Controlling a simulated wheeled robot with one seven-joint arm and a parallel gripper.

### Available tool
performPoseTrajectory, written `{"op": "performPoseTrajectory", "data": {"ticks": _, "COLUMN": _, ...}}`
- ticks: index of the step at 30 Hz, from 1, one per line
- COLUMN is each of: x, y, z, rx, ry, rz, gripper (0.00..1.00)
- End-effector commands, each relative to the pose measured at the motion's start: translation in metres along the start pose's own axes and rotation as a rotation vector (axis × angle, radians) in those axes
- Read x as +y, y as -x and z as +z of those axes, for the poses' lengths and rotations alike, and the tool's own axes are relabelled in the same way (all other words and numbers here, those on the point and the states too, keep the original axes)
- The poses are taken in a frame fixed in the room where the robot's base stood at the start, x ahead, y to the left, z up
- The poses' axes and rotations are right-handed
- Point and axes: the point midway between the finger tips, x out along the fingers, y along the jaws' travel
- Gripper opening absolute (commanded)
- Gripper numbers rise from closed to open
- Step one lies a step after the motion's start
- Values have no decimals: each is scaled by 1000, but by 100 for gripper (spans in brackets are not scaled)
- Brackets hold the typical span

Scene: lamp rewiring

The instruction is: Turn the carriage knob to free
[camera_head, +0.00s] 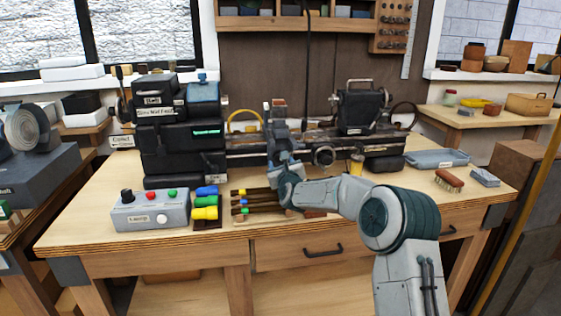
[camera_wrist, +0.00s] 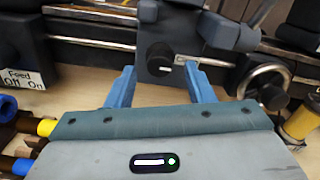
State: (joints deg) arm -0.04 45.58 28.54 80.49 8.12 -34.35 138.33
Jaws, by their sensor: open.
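The carriage knob (camera_wrist: 160,57) is a small round black knob on the dark front of the lathe carriage (camera_wrist: 150,74) in the wrist view. A small pale mark shows at its lower right, and a small pale plate sits to its right. I cannot read a setting. My gripper (camera_wrist: 160,70) is open, with one blue finger on each side of the knob in the picture. I cannot tell whether either finger touches it. In the head view my gripper (camera_head: 282,152) is in front of the carriage, and my arm hides the knob.
A metal handwheel (camera_wrist: 264,86) is close to the right finger. A "Feed Off On" label (camera_wrist: 22,79) is at left. A grey button box (camera_head: 150,211) and coloured-ended tools (camera_head: 258,201) lie on the bench (camera_head: 88,217). A brush (camera_head: 449,181) lies at right.

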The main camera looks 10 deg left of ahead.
Motion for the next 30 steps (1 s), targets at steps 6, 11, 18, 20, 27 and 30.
{"op": "performPoseTrajectory", "data": {"ticks": 6, "x": 0, "y": -11, "z": 0, "rx": 0, "ry": 1, "rz": 1, "gripper": 48}}
{"op": "performPoseTrajectory", "data": {"ticks": 11, "x": 0, "y": -12, "z": 0, "rx": 0, "ry": 1, "rz": 1, "gripper": 48}}
{"op": "performPoseTrajectory", "data": {"ticks": 18, "x": 0, "y": -12, "z": 0, "rx": 0, "ry": 1, "rz": 1, "gripper": 20}}
{"op": "performPoseTrajectory", "data": {"ticks": 20, "x": 0, "y": -12, "z": 0, "rx": 0, "ry": 1, "rz": 1, "gripper": 4}}
{"op": "performPoseTrajectory", "data": {"ticks": 27, "x": 1, "y": -12, "z": -1, "rx": 0, "ry": 9, "rz": 1, "gripper": 3}}
{"op": "performPoseTrajectory", "data": {"ticks": 30, "x": 1, "y": -12, "z": -2, "rx": 0, "ry": 30, "rz": 1, "gripper": 4}}
